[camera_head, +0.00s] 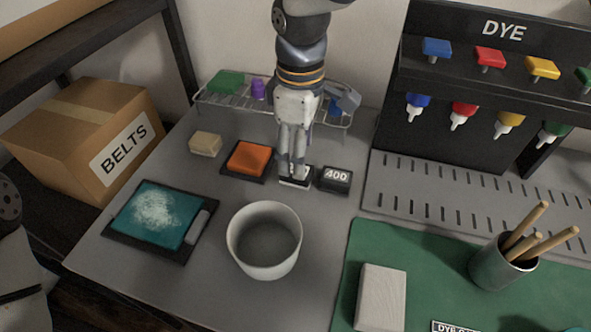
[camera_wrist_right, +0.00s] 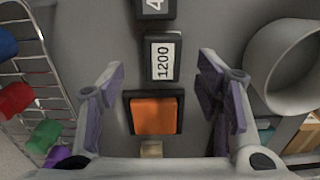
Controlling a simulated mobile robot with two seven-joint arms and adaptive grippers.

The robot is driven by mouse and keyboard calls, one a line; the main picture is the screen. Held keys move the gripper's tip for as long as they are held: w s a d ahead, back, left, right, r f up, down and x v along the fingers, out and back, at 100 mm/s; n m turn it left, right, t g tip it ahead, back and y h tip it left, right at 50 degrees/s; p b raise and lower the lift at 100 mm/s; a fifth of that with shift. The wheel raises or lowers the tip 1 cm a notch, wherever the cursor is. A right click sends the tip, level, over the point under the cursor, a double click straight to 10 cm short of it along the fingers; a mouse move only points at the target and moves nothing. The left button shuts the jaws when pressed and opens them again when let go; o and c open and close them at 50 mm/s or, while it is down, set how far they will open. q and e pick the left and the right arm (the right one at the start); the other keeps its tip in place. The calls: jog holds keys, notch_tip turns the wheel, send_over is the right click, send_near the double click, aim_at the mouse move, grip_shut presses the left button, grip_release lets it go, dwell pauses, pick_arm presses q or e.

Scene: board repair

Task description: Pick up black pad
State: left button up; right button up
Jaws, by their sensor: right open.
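A small black pad with a white label reading 1200 (camera_wrist_right: 163,62) lies flat on the grey table. In the head view this pad (camera_head: 296,182) is partly hidden behind my fingers. A second black pad marked 400 (camera_head: 336,179) lies to its right; its edge also shows at the top of the right wrist view (camera_wrist_right: 154,8). My right gripper (camera_head: 294,172) points down over the 1200 pad. In the right wrist view its fingers (camera_wrist_right: 163,76) are open, one on each side of the pad, with nothing held. I cannot tell how high the fingertips are. My left gripper is out of view.
An orange block (camera_head: 250,158) in a black tray sits left of the pad. A beige block (camera_head: 205,144), a teal pad (camera_head: 150,213) and a white bowl (camera_head: 264,240) are nearby. A wire rack (camera_head: 232,107) stands behind. The DYE stand (camera_head: 470,110) is at the right.

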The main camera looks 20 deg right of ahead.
jog(key=f, duration=0.5)
jog(key=shift+a, duration=0.2)
jog(key=shift+r, duration=0.1)
jog(key=c, duration=1.1)
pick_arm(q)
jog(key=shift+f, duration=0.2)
pick_arm(e)
notch_tip(320, 180, up, 4)
jog(key=shift+f, duration=0.2)
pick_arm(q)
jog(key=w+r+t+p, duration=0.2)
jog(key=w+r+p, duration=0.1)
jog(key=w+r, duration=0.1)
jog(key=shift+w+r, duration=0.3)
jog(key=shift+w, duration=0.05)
pick_arm(e)
jog(key=s+r, duration=0.3)
jog(key=s, duration=0.1)
jog(key=s+a+r, duration=0.1)
jog(key=s+r, duration=0.2)
jog(key=s, duration=0.2)
jog(key=s+a+r, duration=0.1)
jog(key=s+r, duration=0.2)
jog(key=s, duration=0.2)
jog(key=shift+a+r, duration=0.1)
jog(key=shift+r, duration=0.1)
